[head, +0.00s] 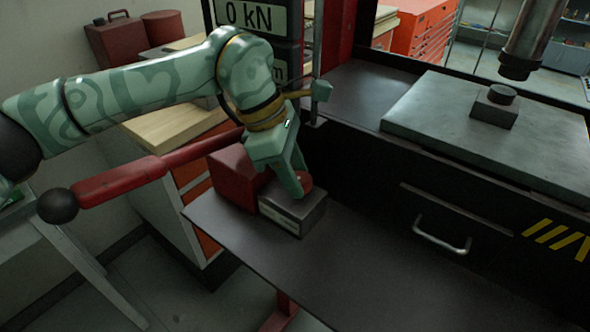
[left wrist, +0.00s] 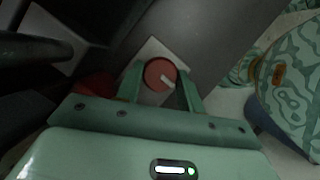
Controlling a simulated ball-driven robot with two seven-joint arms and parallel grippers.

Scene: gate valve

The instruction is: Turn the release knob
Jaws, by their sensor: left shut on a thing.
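The release knob (left wrist: 160,75) is a round red knob with a pale pointer mark, seen in the left wrist view between my gripper's two fingers. In the head view the knob (head: 304,183) shows only partly, on top of a grey block (head: 299,215) on the dark shelf. My left gripper (head: 298,182) reaches down onto it from above. In the left wrist view my left gripper (left wrist: 160,88) has a finger on each side of the knob and is shut on it. My right gripper is in neither view.
A red box (head: 236,178) stands beside the grey block. A long red lever (head: 125,180) with a black ball end sticks out to the left. A display (head: 252,15) reads 0 kN. A press plate (head: 480,130) lies to the right.

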